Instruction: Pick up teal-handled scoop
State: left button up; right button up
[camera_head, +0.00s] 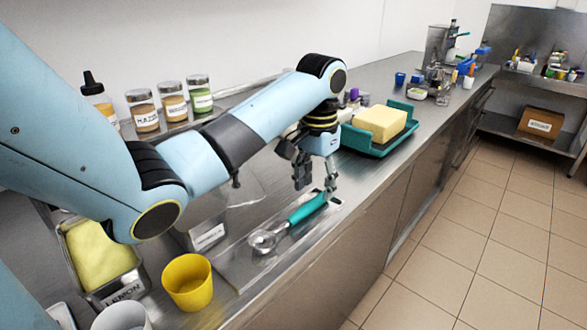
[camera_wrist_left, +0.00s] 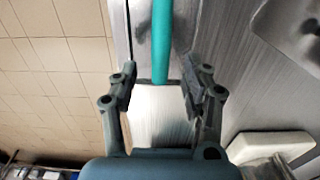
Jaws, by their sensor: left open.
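The teal-handled scoop (camera_head: 290,221) lies on the steel counter near its front edge, its metal bowl toward the lower left and its teal handle toward my left gripper. My left gripper (camera_head: 316,192) is open above the counter at the handle's far end. In the left wrist view the teal handle (camera_wrist_left: 161,45) runs down from the top edge between the two open fingers of the left gripper (camera_wrist_left: 161,88). The fingers appear apart from the handle, with a gap on both sides. The scoop's bowl is outside the wrist view. My right gripper is not in view.
A yellow cup (camera_head: 187,283) and a lemon tub (camera_head: 118,290) stand at the lower left. A teal tray (camera_head: 379,149) with a yellow block (camera_head: 380,124) sits beyond the gripper. Labelled jars (camera_head: 171,106) line the back. Tiled floor (camera_head: 480,240) lies beyond the counter's front edge.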

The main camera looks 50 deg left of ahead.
aim_at(315, 199)
pick_arm(q)
notch_tip(315, 199, down, 4)
jog(key=shift+w+f, duration=0.1)
jog(key=c, duration=0.4)
jog(key=shift+c, duration=1)
grip_shut()
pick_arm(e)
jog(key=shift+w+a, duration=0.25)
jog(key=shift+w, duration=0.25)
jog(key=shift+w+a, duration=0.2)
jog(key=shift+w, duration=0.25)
